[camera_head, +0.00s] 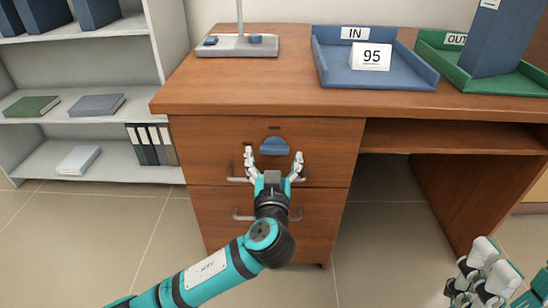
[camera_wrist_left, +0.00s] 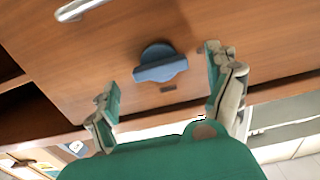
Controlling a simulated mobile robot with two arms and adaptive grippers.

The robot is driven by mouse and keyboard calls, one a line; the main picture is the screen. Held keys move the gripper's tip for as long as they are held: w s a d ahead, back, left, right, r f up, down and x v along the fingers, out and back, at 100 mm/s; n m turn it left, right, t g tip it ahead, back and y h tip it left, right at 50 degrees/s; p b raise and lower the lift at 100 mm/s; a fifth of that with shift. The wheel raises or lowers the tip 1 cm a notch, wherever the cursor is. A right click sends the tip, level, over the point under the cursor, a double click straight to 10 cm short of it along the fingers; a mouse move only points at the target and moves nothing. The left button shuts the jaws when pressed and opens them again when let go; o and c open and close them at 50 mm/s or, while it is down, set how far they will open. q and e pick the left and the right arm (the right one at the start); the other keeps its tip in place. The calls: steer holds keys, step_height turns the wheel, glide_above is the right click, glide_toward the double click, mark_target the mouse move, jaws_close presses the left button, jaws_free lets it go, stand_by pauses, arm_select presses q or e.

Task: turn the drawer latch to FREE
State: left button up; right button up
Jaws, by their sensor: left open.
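The blue drawer latch (camera_head: 274,147) is a round knob with a bar across it, on the front of the upper drawer (camera_head: 205,145). Its bar lies about level in the head view. It also shows in the left wrist view (camera_wrist_left: 160,66). A small dark mark (camera_head: 274,127) sits above it, too small to read. My left gripper (camera_head: 273,156) is open in front of the drawer, its fingers spread to either side of the latch; I see no contact. My right gripper (camera_head: 484,275) is at the lower right, away from the desk drawers; its opening is unclear.
A lower drawer (camera_head: 215,232) has a bar handle. The upper drawer's handle (camera_head: 238,180) is partly behind my gripper. On the desk (camera_head: 245,90) are a blue IN tray (camera_head: 409,70) with a card reading 95 and a green OUT tray (camera_head: 525,82). Shelves (camera_head: 110,178) stand left.

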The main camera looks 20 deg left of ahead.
arm_select(q)
steer(key=shift+x, duration=0.8)
steer(key=shift+c, duration=0.4)
steer(key=c, duration=1.1)
